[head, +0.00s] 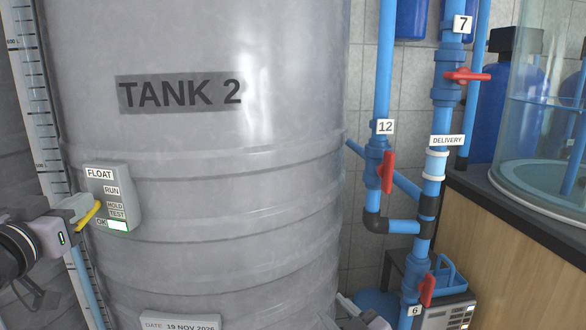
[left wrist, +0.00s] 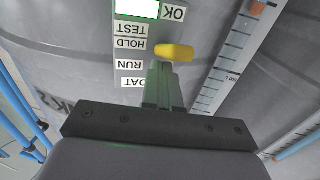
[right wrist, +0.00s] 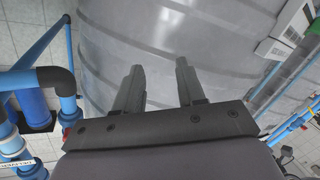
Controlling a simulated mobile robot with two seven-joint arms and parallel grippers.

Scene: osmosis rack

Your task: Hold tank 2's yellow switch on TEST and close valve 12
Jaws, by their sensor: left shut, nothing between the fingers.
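The grey FLOAT box (head: 112,190) is on tank 2 (head: 205,190), with RUN, HOLD and TEST labels. Its yellow switch (head: 88,217) slants down and left, beside the lower labels; it also shows in the left wrist view (left wrist: 174,52), near HOLD and TEST. My left gripper (head: 84,207) is shut and empty, its fingertips right at the switch; contact is hard to tell. Valve 12's red handle (head: 388,172) stands upright along its blue pipe. My right gripper (right wrist: 158,75) is open and empty, at the bottom of the head view, below and left of valve 12.
The window (head: 117,225) beside OK is lit pale green. Valve 7's red handle (head: 467,76) lies across its pipe; valve 6's red handle (head: 427,290) is roughly upright. Blue pipes and a wooden cabinet (head: 510,240) bound the right side. The tank wall is close to both grippers.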

